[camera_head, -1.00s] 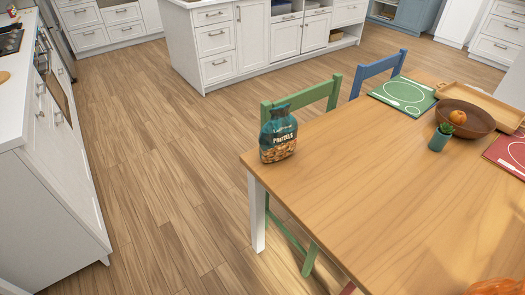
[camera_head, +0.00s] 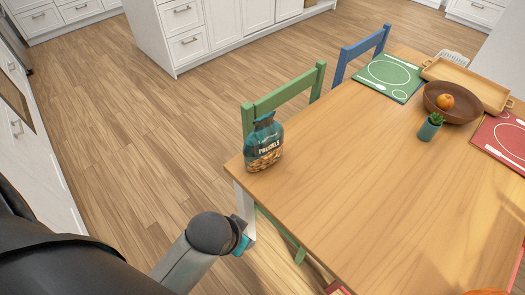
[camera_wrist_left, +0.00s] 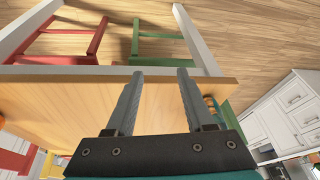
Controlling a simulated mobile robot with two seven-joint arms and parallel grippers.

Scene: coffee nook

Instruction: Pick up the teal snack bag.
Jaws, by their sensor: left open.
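The teal snack bag (camera_head: 264,142), with a pretzel picture on its lower half, stands upright at the near left corner of the wooden table (camera_head: 340,190). In the left wrist view a small brown and teal patch, probably the bag (camera_wrist_left: 210,103), shows beside the right finger, mostly hidden. My left arm comes in from the left in the head view, below the table corner and apart from the bag; its fingers are hidden there. In the left wrist view my left gripper (camera_wrist_left: 157,72) is open and empty, with the table behind its fingers. My right gripper is not in view.
A brown bowl (camera_head: 433,106) with an orange fruit, a small potted plant (camera_head: 430,127), placemats and a wooden tray (camera_head: 468,80) are on the table. The floor on the left is clear.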

